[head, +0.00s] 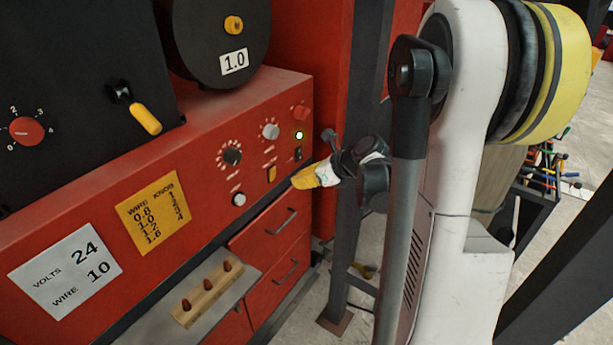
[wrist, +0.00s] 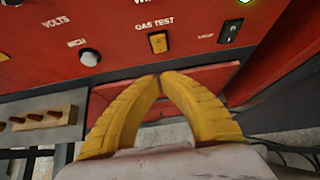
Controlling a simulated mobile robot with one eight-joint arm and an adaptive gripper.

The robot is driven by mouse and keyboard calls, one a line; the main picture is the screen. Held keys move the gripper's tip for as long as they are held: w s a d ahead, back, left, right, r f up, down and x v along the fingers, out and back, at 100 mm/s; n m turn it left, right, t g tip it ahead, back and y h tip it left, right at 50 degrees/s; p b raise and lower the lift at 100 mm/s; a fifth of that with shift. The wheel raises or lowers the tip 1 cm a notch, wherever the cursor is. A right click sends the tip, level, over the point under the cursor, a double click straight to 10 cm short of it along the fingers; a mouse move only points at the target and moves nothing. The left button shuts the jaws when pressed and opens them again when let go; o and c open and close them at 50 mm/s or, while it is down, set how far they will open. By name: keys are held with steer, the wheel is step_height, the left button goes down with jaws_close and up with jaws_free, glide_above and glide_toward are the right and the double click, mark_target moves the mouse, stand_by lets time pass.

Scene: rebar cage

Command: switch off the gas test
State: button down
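The gas test switch is a small amber rocker (head: 271,173) on the red panel of the machine. In the wrist view the rocker (wrist: 158,42) sits under the printed words GAS TEST. Which side of it is pressed in is too small to tell. My gripper (head: 299,181) has yellow fingers and is just right of the switch in the head view. In the wrist view the fingertips (wrist: 159,77) meet, with nothing between them, and lie below the switch in the picture. They look apart from the rocker.
A black switch (wrist: 231,31) is right of the rocker, and a white knob (wrist: 90,57) is left of it. A green lamp (head: 299,135) is lit. Below are red drawers (head: 277,240) and a shelf with a wooden block (head: 207,292). A dark post (head: 350,200) stands close by my arm.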

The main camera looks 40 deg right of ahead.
mark_target(272, 178)
steer(key=shift+w+a+f+p, duration=0.1)
steer(key=shift+w+a+f, duration=0.3)
steer(key=shift+w, duration=0.7)
steer(key=shift+w+a+f+p, duration=0.15)
steer(key=shift+w+a+f, duration=0.15)
steer(key=shift+w, duration=0.85)
steer(key=shift+w+a+f+p, duration=0.1)
steer(key=shift+w+a+f, duration=0.3)
steer(key=shift+w, duration=0.7)
steer(key=shift+a+r, duration=0.1)
steer(key=shift+r, duration=0.05)
